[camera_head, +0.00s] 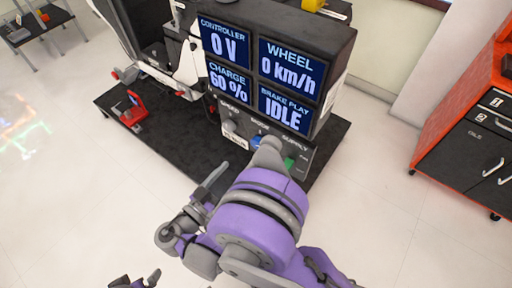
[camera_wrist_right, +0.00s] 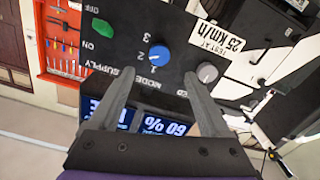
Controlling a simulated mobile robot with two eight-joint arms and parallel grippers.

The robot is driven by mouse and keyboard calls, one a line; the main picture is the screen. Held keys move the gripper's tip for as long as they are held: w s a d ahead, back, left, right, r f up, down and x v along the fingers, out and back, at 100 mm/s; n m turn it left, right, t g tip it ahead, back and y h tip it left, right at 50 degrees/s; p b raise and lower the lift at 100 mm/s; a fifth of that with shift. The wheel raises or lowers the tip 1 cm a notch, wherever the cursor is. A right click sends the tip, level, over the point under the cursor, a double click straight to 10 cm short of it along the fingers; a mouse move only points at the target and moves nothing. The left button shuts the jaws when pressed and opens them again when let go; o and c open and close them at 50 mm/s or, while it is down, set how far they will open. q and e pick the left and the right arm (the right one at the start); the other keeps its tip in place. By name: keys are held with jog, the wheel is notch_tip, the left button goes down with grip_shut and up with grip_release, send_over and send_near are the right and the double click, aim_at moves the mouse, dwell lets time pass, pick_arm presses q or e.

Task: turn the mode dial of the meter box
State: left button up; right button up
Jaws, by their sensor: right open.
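The meter box (camera_head: 345,48) is a dark box with several screens and a control panel below them. Its blue mode dial (camera_head: 257,141) is partly hidden by my right gripper (camera_head: 268,150) in the head view. In the right wrist view, the dial (camera_wrist_right: 158,56) shows clearly, with the numbers 1, 2 and 3 beside it. My right gripper's fingers (camera_wrist_right: 157,88) are apart and empty, with the dial lying ahead between their lines; I see no contact. Part of my left gripper (camera_head: 135,282) shows at the bottom edge, mostly cut off.
A grey speed knob (camera_wrist_right: 207,73) and a green supply switch (camera_wrist_right: 101,29) flank the dial. The box stands above a dark platform (camera_head: 115,100), with a red clamp-like item (camera_head: 132,110) on it. An orange and black cabinet (camera_head: 460,140) stands right; the floor between is clear.

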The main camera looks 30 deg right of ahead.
aim_at(256, 146)
jog(key=x, duration=1)
jog(key=shift+d+r+b, duration=0.1)
jog(key=shift+d+b, duration=0.15)
jog(key=shift+b, duration=0.05)
grip_shut()
